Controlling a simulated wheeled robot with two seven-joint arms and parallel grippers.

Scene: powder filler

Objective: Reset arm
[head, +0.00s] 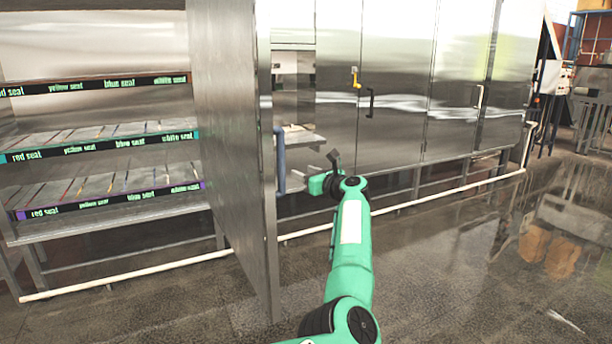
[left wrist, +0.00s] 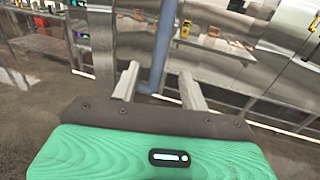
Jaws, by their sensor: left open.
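My left gripper (head: 291,182) is at the end of my green arm in the head view, facing the blue handle (head: 280,160) on the edge side of an open metal door (head: 238,130). In the left wrist view its two pale fingers (left wrist: 160,84) are spread apart. The blue handle (left wrist: 161,45) shows between them, and its lower end bends near the fingertips. Nothing is clamped. I cannot tell whether the fingers touch the handle. My right gripper is not in view.
Closed steel cabinet doors with a yellow handle (head: 355,78) and a black handle (head: 370,102) stand to the right. A white pipe (head: 440,189) runs low along the front.

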